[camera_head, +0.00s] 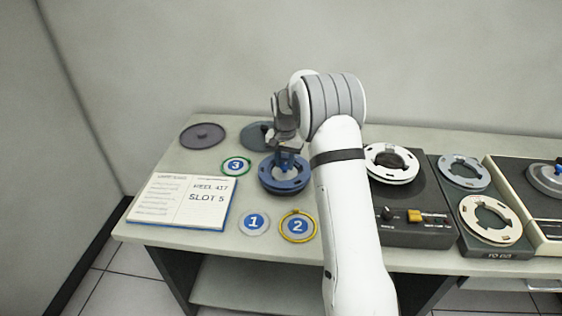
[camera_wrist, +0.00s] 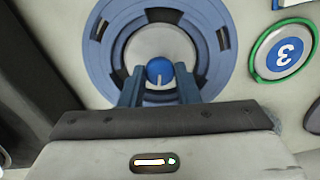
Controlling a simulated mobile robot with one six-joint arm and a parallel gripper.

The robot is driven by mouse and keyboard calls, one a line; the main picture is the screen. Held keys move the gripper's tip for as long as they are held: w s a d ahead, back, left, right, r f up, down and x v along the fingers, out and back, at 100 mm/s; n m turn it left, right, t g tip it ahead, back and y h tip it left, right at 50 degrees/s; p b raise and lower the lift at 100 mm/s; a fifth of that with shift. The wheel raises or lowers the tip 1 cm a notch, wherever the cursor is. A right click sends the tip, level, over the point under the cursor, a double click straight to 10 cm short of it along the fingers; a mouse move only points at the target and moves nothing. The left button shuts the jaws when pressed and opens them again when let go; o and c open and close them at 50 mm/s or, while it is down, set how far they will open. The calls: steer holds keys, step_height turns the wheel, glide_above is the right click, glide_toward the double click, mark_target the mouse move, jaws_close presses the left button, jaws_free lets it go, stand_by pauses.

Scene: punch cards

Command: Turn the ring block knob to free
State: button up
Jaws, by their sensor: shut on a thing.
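A blue slotted ring (camera_head: 286,184) lies on the table in the head view, and in the wrist view it (camera_wrist: 98,62) surrounds a pale centre. A small round blue knob (camera_wrist: 158,68) with a white line stands at that centre. The white line points toward the bottom of the wrist view. My gripper (camera_head: 288,158) reaches down over the ring from above. In the wrist view my gripper (camera_wrist: 159,74) has one finger on each side of the knob and is shut on it. No word marking a free position can be read.
Numbered discs 1 (camera_head: 253,222), 2 (camera_head: 298,226) and 3 (camera_head: 236,166) lie around the ring. An open notebook (camera_head: 184,203) reads REEL 417, SLOT 5. Dark discs (camera_head: 202,136) lie behind. Machines with a white ring (camera_head: 392,150) and a cream ring (camera_head: 490,236) stand at right.

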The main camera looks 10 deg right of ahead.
steer(key=n, duration=0.5)
steer(key=shift+w+a+r+n, duration=0.1)
steer(key=shift+w+r+n, duration=0.15)
steer(key=shift+w+n, duration=0.05)
steer(key=n, duration=0.5)
steer(key=shift+n, duration=0.4)
steer(key=o, duration=0.7)
steer(key=shift+c, duration=0.2)
steer(key=o, duration=0.3)
steer(key=shift+s+f, duration=0.1)
steer(key=shift+f, duration=0.1)
